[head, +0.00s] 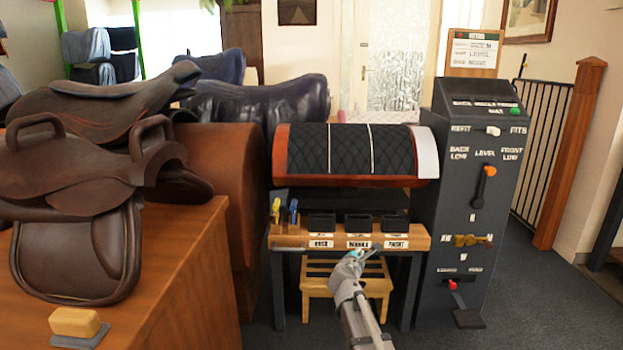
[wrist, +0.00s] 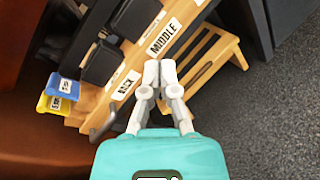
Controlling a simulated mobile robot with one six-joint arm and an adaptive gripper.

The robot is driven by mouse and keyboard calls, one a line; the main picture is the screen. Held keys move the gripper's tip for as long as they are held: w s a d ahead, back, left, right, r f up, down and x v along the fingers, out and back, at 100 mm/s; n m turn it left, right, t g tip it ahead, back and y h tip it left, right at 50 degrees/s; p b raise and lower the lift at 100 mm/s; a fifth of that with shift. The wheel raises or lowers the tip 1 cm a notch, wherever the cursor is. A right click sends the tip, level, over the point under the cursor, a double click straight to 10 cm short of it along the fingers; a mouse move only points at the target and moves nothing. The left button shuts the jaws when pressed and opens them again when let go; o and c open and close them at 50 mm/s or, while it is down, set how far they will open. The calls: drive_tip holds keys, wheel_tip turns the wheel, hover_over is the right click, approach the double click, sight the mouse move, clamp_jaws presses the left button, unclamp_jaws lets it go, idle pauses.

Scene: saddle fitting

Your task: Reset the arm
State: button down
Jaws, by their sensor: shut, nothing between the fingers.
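My gripper (head: 357,254) is in front of the low wooden tray bench, near its front edge. In the wrist view my gripper (wrist: 160,72) shows its two pale fingers together, with nothing between them. The fingertips appear just below the label reading MIDDLE (wrist: 164,37); I cannot tell whether they touch the bench. My arm (head: 359,315) reaches up from the bottom of the head view.
The bench (head: 290,241) holds several dark bins and coloured tools. A wooden stool (head: 316,287) stands beneath. A quilted pad (head: 345,150) lies behind. A dark control panel (head: 470,200) is at right. Brown saddles (head: 75,190) fill the left. Grey carpet lies open at lower right.

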drive_tip(key=s+d+f+m+g+p, duration=0.2)
drive_tip(key=s+d+m+g+p, duration=0.15)
drive_tip(key=s+m, duration=0.4)
drive_tip(key=s+d+f+m+g+p, duration=0.25)
drive_tip(key=s+m+g, duration=0.25)
drive_tip(key=s+m, duration=0.25)
drive_tip(key=s+a+r+m+g+y+p, duration=0.1)
drive_tip(key=s+a+m+g+y+p, duration=0.2)
drive_tip(key=s, duration=0.5)
drive_tip(key=s+a+m+g+y+p, duration=0.1)
drive_tip(key=s+m+g+y+p, duration=0.15)
drive_tip(key=s+m, duration=0.45)
wheel_tip(320, 180, up, 37)
drive_tip(key=n+p, duration=0.1)
drive_tip(key=p, duration=3.5)
drive_tip(key=shift+s+g, duration=0.3)
drive_tip(key=shift+g, duration=0.1)
